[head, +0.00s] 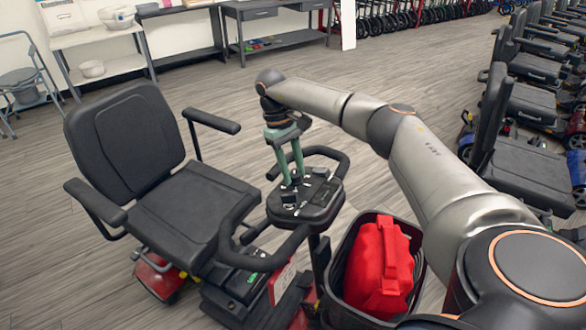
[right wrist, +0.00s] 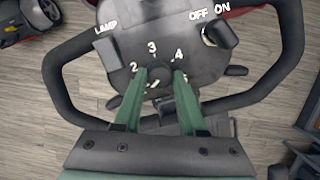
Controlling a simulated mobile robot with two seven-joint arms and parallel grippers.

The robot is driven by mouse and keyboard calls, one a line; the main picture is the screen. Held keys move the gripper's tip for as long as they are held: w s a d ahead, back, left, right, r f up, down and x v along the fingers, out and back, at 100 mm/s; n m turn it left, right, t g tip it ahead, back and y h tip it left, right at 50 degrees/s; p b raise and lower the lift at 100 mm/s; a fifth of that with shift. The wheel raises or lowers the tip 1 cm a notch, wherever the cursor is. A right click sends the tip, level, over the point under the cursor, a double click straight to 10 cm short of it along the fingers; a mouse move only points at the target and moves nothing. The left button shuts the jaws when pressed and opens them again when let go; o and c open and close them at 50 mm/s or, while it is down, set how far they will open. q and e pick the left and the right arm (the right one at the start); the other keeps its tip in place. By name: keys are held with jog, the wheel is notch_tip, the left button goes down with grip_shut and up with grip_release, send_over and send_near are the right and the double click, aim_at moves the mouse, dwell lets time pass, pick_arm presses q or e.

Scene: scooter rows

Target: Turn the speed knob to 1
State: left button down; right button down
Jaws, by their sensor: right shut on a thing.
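The scooter's control console (head: 318,205) sits between the handlebars. In the right wrist view the console (right wrist: 120,28) carries a dark speed knob (right wrist: 160,72) with a dial marked 2, 3, 4 and 5. The 1 is not visible; the left finger covers the dial's lower left. My right gripper (head: 291,180) reaches down onto the console from above. In the right wrist view its green fingers (right wrist: 160,76) stand on either side of the knob and are shut on it. I cannot tell which number the knob points to. My left gripper is not in view.
The console also has a LAMP switch (right wrist: 106,50) and an OFF/ON key switch (right wrist: 214,34). The scooter's seat (head: 193,205) is left of the console. A basket (head: 418,240) holding a red bag (head: 378,268) is at the front. Parked scooters (head: 530,130) line the right.

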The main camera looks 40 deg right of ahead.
dwell(0.4)
jog(key=shift+c, duration=2.4)
grip_release()
jog(key=v, duration=0.5)
jog(key=shift+r, duration=0.4)
jog(key=shift+p+v, duration=0.45)
jog(key=shift+v, duration=0.45)
jog(key=shift+a, duration=0.1)
jog(key=shift+f, duration=0.1)
